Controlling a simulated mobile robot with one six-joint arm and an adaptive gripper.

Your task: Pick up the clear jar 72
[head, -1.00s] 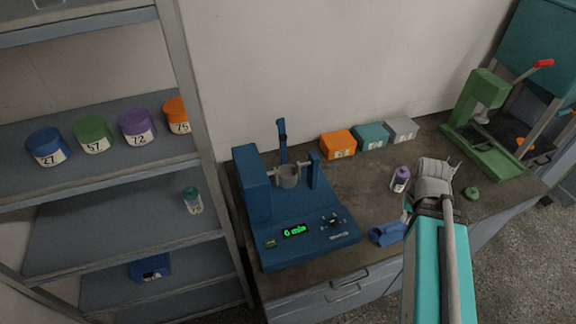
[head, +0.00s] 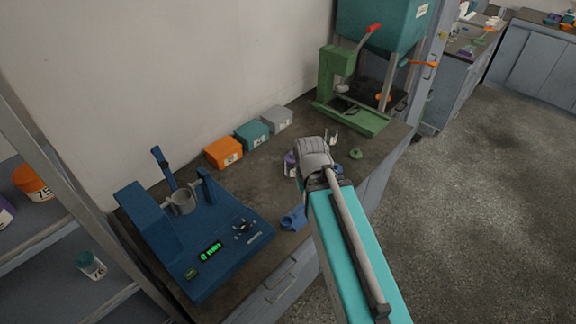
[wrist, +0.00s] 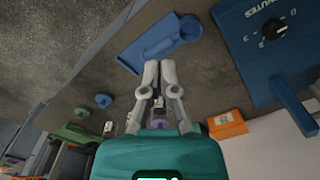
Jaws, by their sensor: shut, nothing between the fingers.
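The small clear jar with a purple lid (head: 289,164) stands on the counter, partly hidden behind my gripper in the head view. In the wrist view its purple lid (wrist: 158,122) shows between my finger links; its number cannot be read. My gripper (wrist: 159,64) has its fingertips together with nothing between them. In the head view my gripper (head: 333,137) is above the counter, to the right of the jar.
A blue sieve shaker (head: 215,235) stands to the left and a blue scoop-like piece (head: 294,218) lies near the counter's front. Orange (head: 223,151), teal (head: 251,134) and grey (head: 278,119) boxes line the wall.

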